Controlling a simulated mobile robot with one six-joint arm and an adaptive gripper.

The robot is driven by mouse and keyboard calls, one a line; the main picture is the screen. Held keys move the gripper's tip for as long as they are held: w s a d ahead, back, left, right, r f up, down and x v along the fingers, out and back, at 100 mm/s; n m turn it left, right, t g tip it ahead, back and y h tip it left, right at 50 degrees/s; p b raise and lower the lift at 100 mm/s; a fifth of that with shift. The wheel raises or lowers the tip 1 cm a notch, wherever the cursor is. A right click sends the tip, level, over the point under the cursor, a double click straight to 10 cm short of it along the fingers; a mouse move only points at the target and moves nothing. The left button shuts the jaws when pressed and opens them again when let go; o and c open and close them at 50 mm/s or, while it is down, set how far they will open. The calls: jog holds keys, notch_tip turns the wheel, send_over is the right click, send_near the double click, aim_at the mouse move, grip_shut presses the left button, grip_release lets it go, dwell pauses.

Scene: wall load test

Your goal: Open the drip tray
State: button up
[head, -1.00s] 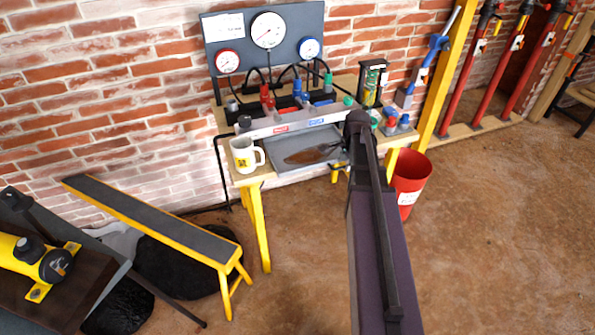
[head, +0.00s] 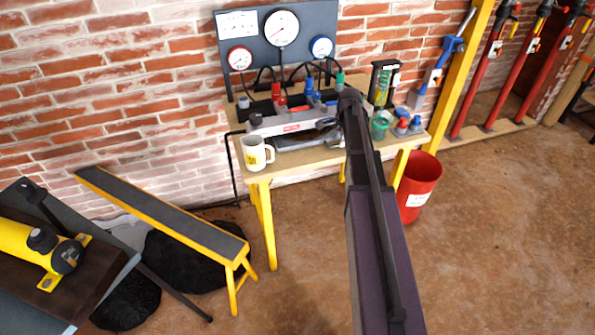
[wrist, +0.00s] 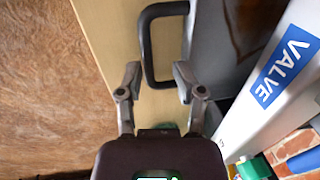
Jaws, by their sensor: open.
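The grey drip tray (head: 300,142) lies on the wooden bench under the white valve block, mostly covered by it in the head view. In the wrist view the tray (wrist: 208,38) is at upper right, with a brown patch inside. Its black D-shaped handle (wrist: 148,45) sticks out to the left over the pale bench top. My gripper (wrist: 157,78) is open and empty. In the picture its fingertips lie either side of the handle's lower end; I cannot tell whether they touch it.
A white mug (head: 254,153) stands at the bench's left front. The white valve block (head: 285,124) and a gauge board (head: 278,40) are behind the tray. A green cup (head: 380,126) is to the right. A red bucket (head: 418,187) stands on the floor beside the bench.

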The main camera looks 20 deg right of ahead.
jog(key=shift+s+r+p, duration=1.35)
jog(key=shift+r+p, duration=5.15)
jog(key=shift+r, duration=0.4)
jog(key=s+a+n+g, duration=0.2)
jog(key=s+a+n, duration=1.5)
jog(key=s+a, duration=0.5)
jog(key=shift+s+a, duration=0.4)
jog(key=shift+a, duration=0.35)
jog(key=w+d+m+t, duration=0.2)
jog(key=w+d+m, duration=1.5)
jog(key=w+d, duration=0.5)
jog(key=shift+d+f+b, duration=0.3)
jog(key=shift+d, duration=0.55)
jog(key=shift+w+f, duration=0.1)
jog(key=shift+f, duration=0.05)
